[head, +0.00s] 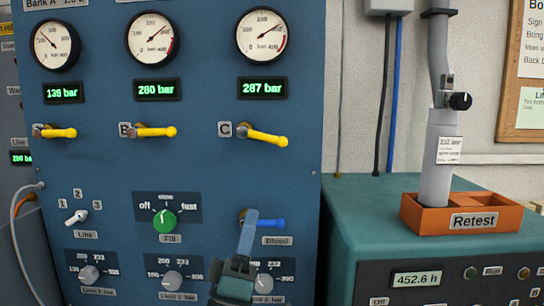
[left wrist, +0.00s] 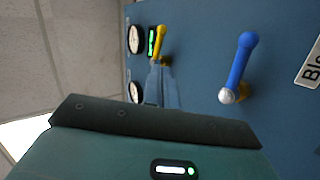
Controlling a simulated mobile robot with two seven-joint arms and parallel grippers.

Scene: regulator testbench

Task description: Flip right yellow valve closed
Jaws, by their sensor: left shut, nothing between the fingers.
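The right yellow valve, marked C (head: 267,136), sits on the blue panel below the 287 bar display. Its handle points right and slopes slightly down. A yellow handle (left wrist: 160,42) also shows in the left wrist view, beyond my fingertips. Two more yellow valves, B (head: 152,131) and the leftmost one (head: 56,132), have nearly level handles. My left gripper (head: 250,216) is shut and empty, below valve C and in front of part of the blue Bleed valve (head: 268,223). Its fingers also show in the left wrist view (left wrist: 162,68). My right gripper is not in view.
The blue Bleed handle (left wrist: 239,65) stands close to the right of my left gripper in the wrist view. The green Fill knob (head: 164,221) is left of the gripper. An orange Retest tray (head: 470,236) holding a grey cylinder (head: 438,165) sits on the green cabinet at right.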

